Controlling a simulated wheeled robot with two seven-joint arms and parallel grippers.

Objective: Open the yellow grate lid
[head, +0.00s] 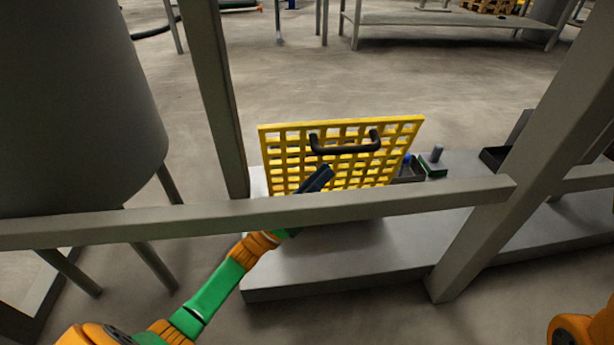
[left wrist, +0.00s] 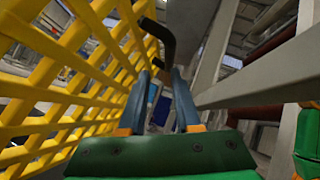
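The yellow grate lid (head: 350,166) stands raised and steeply tilted on the grey platform, beyond a grey rail. Its black handle (head: 345,149) is on the face towards me, near the top edge. My left gripper (head: 322,176) is in front of the lid, below the handle. In the left wrist view its two fingers (left wrist: 160,78) are apart with nothing between them. The lid's bars (left wrist: 100,70) run along the left there, and the handle (left wrist: 158,38) is beyond the fingertips. My right gripper is not in view.
A grey horizontal rail (head: 400,199) crosses in front of the platform (head: 340,253), above my left forearm. Grey posts stand on both sides. A large dark tank (head: 75,100) is at the left. Small items, including a green box (head: 433,167), sit right of the lid.

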